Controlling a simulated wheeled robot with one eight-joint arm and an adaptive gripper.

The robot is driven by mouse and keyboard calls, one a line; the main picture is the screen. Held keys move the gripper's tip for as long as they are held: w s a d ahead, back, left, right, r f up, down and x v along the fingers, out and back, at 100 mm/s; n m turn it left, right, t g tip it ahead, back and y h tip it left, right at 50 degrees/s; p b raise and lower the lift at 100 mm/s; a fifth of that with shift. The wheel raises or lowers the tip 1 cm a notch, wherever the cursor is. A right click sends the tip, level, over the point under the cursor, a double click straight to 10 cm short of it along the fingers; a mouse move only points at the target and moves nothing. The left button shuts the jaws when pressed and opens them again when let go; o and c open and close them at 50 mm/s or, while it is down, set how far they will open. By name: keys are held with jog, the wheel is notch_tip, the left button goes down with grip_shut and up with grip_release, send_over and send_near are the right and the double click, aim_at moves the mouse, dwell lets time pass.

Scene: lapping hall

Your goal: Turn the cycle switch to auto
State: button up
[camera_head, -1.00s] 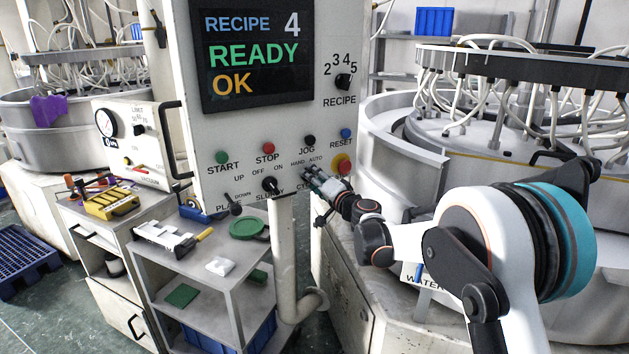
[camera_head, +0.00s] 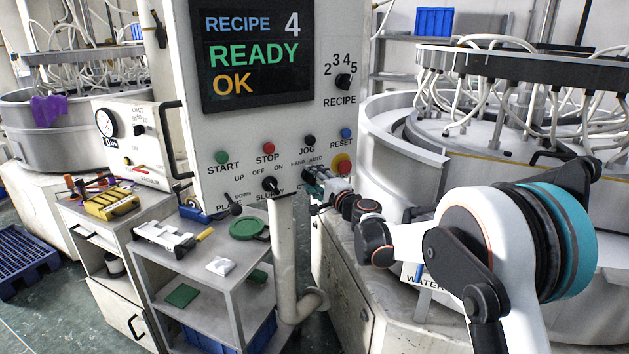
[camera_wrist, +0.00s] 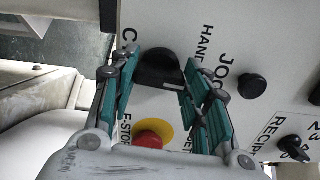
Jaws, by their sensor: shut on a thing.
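The cycle switch is a black knob on the white control panel, seen in the wrist view (camera_wrist: 158,68) between the teal-padded fingers. My gripper (camera_wrist: 163,76) is shut on the knob. A small white mark shows on the knob's lower right edge. The HAND label (camera_wrist: 205,44) is readable beside the right finger; the AUTO label is hidden there. In the head view my gripper (camera_head: 311,180) is against the panel under the HAND and AUTO labels (camera_head: 307,161) and hides the knob, so I cannot tell its setting.
The red emergency stop (camera_head: 341,165) on its yellow ring sits just right of my gripper. The black JOG button (camera_head: 309,140) is above. A slurry switch (camera_head: 270,184) and a white pipe (camera_head: 286,255) are at the left. The panel screen (camera_head: 256,55) reads RECIPE 4, READY, OK.

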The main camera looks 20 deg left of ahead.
jog(key=m, duration=0.4)
jog(key=shift+m, duration=0.4)
dwell(0.4)
jog(key=o, duration=1.1)
jog(key=shift+c, duration=0.2)
jog(key=shift+d, duration=0.15)
jog(key=v, duration=1.2)
